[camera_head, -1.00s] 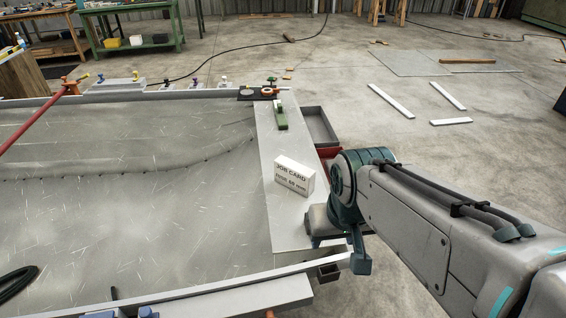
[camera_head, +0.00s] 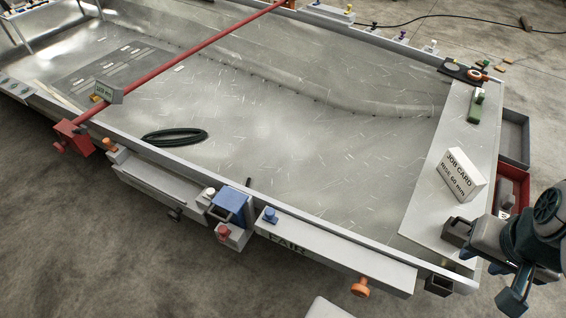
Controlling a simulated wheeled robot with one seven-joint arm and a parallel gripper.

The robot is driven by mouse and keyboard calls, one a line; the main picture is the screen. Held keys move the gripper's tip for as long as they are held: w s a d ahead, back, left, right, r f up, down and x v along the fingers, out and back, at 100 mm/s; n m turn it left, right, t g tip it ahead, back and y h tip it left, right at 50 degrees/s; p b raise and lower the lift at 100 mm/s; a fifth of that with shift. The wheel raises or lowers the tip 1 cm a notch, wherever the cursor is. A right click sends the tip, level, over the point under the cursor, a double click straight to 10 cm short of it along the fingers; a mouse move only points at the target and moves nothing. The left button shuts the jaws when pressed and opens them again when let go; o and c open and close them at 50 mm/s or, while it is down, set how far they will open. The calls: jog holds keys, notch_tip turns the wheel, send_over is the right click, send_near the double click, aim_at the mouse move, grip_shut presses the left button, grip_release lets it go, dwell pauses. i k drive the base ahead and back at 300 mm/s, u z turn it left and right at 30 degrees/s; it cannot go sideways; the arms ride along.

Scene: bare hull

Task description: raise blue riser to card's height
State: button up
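The white job card (camera_head: 460,178) stands on the pale plate at the right end of the tray-like hull. Its print appears to read "RISE 60 mm". A blue block (camera_head: 232,197), which looks like the blue riser, sits at the hull's near side left of the "FAIR" ledge. A small blue knob (camera_head: 269,215) stands just right of it. A small display (camera_head: 108,92) on the red bar shows a figure in mm that I cannot read surely. My gripper (camera_head: 490,262) is at the right edge, near the card and far from the blue block; its finger opening is unclear.
The long red bar (camera_head: 190,53) crosses the hull from a red clamp (camera_head: 73,138). A ledge marked "FAIR" (camera_head: 330,250) with an orange knob (camera_head: 361,288) juts from the near side. The floor at front left is clear.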

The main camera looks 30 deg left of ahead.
aim_at(232, 200)
jog(key=u, duration=1.35)
jog(key=i, duration=0.35)
jog(key=u, duration=1.05)
